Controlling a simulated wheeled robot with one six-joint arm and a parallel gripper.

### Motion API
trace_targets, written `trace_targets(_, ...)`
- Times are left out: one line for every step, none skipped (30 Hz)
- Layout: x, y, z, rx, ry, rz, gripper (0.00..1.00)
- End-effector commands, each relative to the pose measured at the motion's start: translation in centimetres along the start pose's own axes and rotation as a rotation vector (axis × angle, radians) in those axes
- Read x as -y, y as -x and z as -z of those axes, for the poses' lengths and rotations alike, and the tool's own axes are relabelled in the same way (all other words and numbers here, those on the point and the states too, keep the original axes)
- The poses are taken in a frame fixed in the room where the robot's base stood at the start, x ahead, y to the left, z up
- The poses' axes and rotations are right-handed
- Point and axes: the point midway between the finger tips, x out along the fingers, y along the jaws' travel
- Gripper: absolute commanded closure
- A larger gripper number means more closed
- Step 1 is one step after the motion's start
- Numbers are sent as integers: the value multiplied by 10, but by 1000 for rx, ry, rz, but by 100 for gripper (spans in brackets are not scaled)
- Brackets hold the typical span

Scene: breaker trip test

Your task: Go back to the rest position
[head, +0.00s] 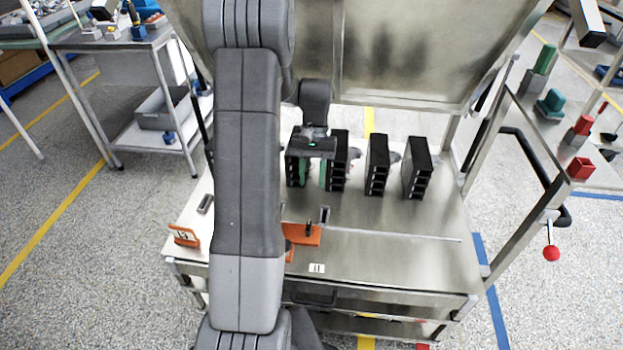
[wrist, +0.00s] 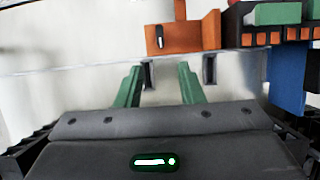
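My gripper (head: 312,173) is over the steel bench top, among the row of black breaker blocks. Its two green fingers stand apart with nothing between them, and it is open. The wrist view also shows the open gripper (wrist: 160,80) over the pale bench surface. Black breaker blocks (head: 376,165) (head: 417,168) stand upright to the right of the gripper. Another black block (head: 340,160) stands close beside the right finger; I cannot tell whether they touch. My arm hides part of the bench.
An orange fixture (head: 302,235) sits on the bench in front of the gripper, and it shows in the wrist view (wrist: 185,36). An orange tag holder (head: 184,236) stands at the left edge. A tilted steel panel (head: 400,50) rises behind. A red-knobbed lever (head: 551,253) is at right.

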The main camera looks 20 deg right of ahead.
Motion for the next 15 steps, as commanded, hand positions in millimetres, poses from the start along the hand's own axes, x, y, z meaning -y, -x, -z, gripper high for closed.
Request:
trace_targets(0,0,0,0,0,0,65)
trace_targets(0,0,0,0,0,0,65)
trace_targets(0,0,0,0,0,0,65)
trace_targets(0,-1,0,0,0,0,65)
trace_targets(0,-2,0,1,0,0,65)
trace_targets(0,-4,0,1,0,0,65)
trace_targets(0,-6,0,1,0,0,65)
trace_targets(0,-8,0,1,0,0,65)
trace_targets(0,-13,0,1,0,0,65)
trace_targets(0,-17,0,2,0,0,65)
trace_targets(0,-22,0,4,0,0,65)
trace_targets(0,-29,0,4,0,0,65)
trace_targets(0,-35,0,5,0,0,65)
trace_targets(0,-41,0,5,0,0,65)
trace_targets(0,-49,0,5,0,0,65)
